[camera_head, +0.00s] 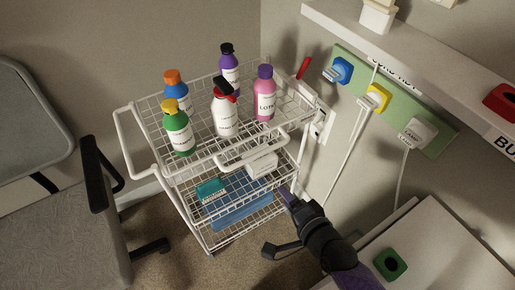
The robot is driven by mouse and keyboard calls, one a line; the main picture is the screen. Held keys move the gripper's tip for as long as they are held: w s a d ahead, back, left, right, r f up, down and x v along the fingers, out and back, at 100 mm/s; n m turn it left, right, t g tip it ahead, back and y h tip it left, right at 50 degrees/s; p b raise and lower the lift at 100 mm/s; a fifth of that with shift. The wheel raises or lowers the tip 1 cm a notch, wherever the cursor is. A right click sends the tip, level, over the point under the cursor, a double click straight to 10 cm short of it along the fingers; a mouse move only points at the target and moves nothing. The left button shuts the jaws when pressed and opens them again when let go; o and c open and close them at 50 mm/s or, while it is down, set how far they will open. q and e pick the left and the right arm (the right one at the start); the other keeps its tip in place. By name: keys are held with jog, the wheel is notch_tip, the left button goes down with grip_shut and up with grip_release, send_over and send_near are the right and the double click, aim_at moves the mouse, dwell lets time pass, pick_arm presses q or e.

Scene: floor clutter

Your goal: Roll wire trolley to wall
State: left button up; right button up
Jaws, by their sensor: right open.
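The white wire trolley (172,178) stands upright in the middle of the view, close to the grey wall (205,35) at its back. Its top basket holds several bottles, among them a pink one (265,95), a green one (180,132) and a white one with a black and red top (224,115). Its lower shelf holds a teal box (211,189), a white box (262,166) and blue folded items (245,207). My right gripper (289,198) is open, at the trolley's lower right side. I cannot tell whether it touches the wires. My left gripper is not in view.
A grey chair (75,240) with a dark armrest stands close at the left. A green power strip (395,97) with blue, yellow and white plugs is on the right, with cords hanging down.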

jog(key=m+t+y, duration=0.1)
send_near(257, 153)
jog(key=f, duration=0.1)
jog(key=b+x, duration=0.4)
jog(key=x, duration=0.6)
jog(key=shift+r, duration=0.1)
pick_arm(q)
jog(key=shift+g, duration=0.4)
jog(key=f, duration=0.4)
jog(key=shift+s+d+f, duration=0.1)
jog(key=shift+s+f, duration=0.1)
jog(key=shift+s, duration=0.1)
pick_arm(e)
jog(key=shift+c, duration=0.2)
grip_shut()
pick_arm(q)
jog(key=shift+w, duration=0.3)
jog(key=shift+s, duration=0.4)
